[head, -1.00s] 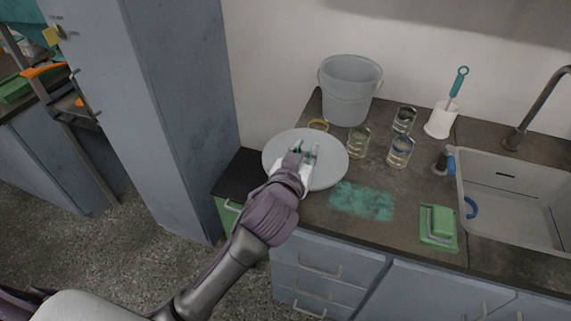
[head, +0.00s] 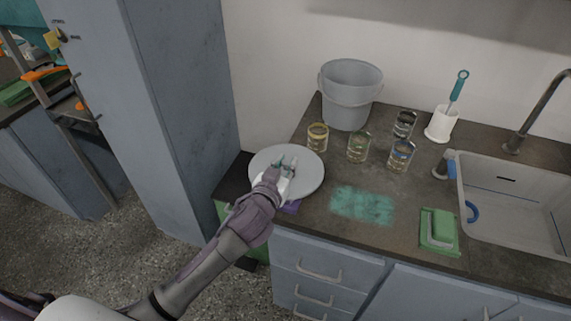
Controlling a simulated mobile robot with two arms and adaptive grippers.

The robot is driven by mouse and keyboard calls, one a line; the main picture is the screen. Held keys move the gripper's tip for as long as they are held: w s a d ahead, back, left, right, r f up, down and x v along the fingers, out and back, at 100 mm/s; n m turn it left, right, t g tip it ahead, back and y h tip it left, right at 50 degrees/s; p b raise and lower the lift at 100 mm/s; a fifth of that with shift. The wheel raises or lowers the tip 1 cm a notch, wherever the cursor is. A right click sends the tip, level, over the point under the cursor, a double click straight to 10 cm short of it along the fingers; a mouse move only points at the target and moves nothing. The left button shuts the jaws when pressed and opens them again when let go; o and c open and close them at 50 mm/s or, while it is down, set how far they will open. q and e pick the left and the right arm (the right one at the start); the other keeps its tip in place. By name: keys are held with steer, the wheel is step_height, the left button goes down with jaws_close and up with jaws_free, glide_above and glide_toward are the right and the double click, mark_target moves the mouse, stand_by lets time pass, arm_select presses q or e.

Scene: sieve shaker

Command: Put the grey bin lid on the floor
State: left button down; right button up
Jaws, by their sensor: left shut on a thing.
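The grey bin lid (head: 307,172) is a round, light grey disc. It is at the left end of the counter, over the counter's edge and partly over the dark-topped green unit beside it. My left gripper (head: 283,167) is shut on the lid near its middle, from above. The gripper and wrist cover part of the lid. I cannot tell how high the lid is above the counter. The speckled grey floor (head: 130,255) shows at the lower left. My right gripper is not in view.
A grey bucket (head: 349,95) stands at the back of the counter (head: 300,225). Several glass beakers stand near the lid, one (head: 317,137) just behind it. A tall cabinet (head: 180,110) stands left.

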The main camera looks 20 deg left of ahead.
arm_select(q)
steer(key=shift+f, duration=0.15)
steer(key=c, duration=1.5)
jaws_free()
steer(key=shift+f, duration=0.1)
steer(key=o, duration=0.5)
